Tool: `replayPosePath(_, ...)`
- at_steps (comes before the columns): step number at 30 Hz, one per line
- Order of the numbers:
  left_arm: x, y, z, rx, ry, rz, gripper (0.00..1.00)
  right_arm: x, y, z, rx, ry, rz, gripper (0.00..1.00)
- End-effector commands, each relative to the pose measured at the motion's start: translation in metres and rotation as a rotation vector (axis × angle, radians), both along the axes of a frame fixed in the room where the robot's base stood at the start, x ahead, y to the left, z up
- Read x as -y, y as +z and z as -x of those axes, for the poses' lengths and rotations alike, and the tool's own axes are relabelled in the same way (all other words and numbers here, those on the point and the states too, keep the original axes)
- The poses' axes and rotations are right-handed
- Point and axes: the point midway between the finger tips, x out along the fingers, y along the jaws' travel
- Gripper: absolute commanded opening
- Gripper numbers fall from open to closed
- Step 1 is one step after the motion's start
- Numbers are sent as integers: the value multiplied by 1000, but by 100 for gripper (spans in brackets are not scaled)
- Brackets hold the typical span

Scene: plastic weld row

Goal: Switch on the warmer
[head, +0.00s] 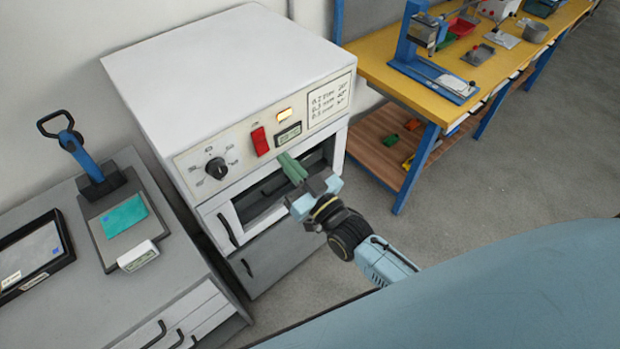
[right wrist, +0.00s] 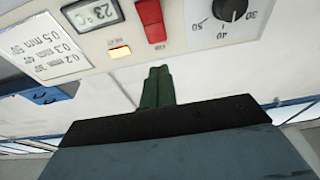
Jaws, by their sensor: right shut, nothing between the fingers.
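The warmer (head: 225,65) is a white box cabinet with a control panel on its front. The panel has a red rocker switch (head: 260,141), a glowing amber lamp (head: 284,115), a small display (head: 288,134) and a black knob (head: 216,168). In the right wrist view the red switch (right wrist: 151,20) and the lit lamp (right wrist: 119,52) show close up, and the display (right wrist: 95,14) reads about 23 °C. My right gripper (head: 285,158) is shut and empty, its green fingertips (right wrist: 158,72) just below the panel near the switch, apparently apart from it. My left gripper is out of view.
Below the panel is a dark chamber opening (head: 262,205) with handles nearby. A grey bench (head: 185,245) at left holds a blue-handled device (head: 82,160) and a black tray (head: 35,258). A yellow workbench (head: 385,63) with tools stands at right. Grey floor (head: 490,190) lies clear between.

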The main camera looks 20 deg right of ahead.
Motion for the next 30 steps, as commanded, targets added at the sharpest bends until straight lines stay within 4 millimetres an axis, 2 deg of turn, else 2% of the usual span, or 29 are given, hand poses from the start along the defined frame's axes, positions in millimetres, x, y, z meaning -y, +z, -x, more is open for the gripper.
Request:
replayPosePath(1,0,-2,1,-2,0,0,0,4,-2,12,-2,0,1,0)
replayPosePath(6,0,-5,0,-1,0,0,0,13,-1,42,0,1,1,0)
replayPosePath(12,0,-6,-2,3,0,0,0,19,0,62,1,-1,0,0)
replayPosePath(30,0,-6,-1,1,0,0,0,20,1,65,1,0,1,0)
